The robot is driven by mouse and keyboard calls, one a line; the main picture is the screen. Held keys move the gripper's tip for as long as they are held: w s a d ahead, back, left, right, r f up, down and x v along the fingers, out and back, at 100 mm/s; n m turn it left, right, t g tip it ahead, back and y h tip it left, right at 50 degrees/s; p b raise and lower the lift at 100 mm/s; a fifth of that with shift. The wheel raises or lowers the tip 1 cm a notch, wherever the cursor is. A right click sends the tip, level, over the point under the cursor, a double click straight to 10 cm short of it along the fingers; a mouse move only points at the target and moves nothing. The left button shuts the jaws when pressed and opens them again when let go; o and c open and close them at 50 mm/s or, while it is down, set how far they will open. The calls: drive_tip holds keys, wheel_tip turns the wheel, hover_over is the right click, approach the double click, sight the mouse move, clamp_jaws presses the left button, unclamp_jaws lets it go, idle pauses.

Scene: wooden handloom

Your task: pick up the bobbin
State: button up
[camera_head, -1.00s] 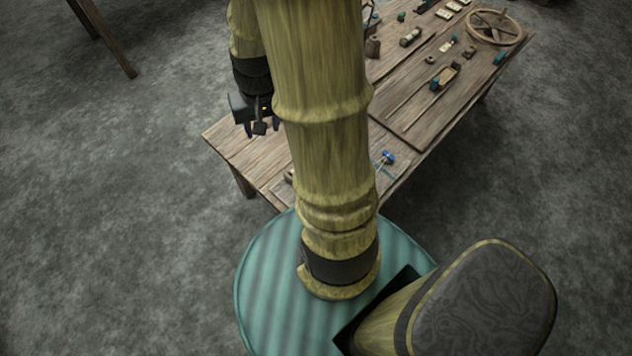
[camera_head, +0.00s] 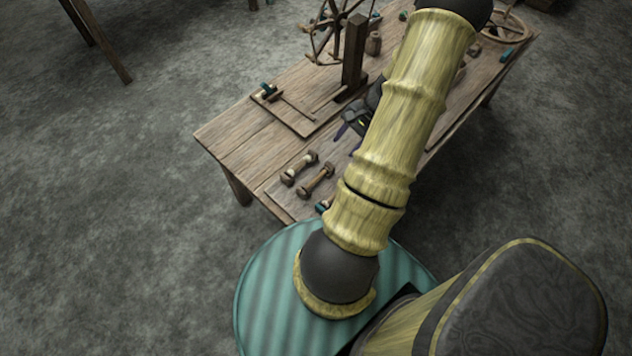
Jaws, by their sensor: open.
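Two bobbin-like wooden spools lie side by side on a board at the near end of the table: one with pale thread (camera_head: 299,168) and a browner one (camera_head: 316,181). A smaller piece with teal and reddish ends (camera_head: 324,206) lies nearer me, partly hidden by my arm. I cannot tell which is the task's bobbin. My gripper (camera_head: 348,138) is open, with dark fingers, above the table to the upper right of the spools. My arm hides part of it and what lies beneath it. I see nothing between its fingers.
The wooden table (camera_head: 228,139) has a spinning wheel with an upright post (camera_head: 354,50) behind my gripper. More small items and a round wheel (camera_head: 508,28) are at the far right. The table's left corner is bare.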

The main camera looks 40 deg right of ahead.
hover_over(317, 179)
drive_tip(key=s+d, duration=0.1)
drive_tip(key=d, duration=0.2)
wheel_tip(317, 179, down, 11)
drive_tip(key=shift+s+a+r, duration=0.1)
drive_tip(key=x, duration=0.5)
drive_tip(key=shift+a+r, duration=0.1)
drive_tip(key=shift+a, duration=0.05)
drive_tip(key=shift+f+b, duration=0.35)
idle(0.6)
clamp_jaws()
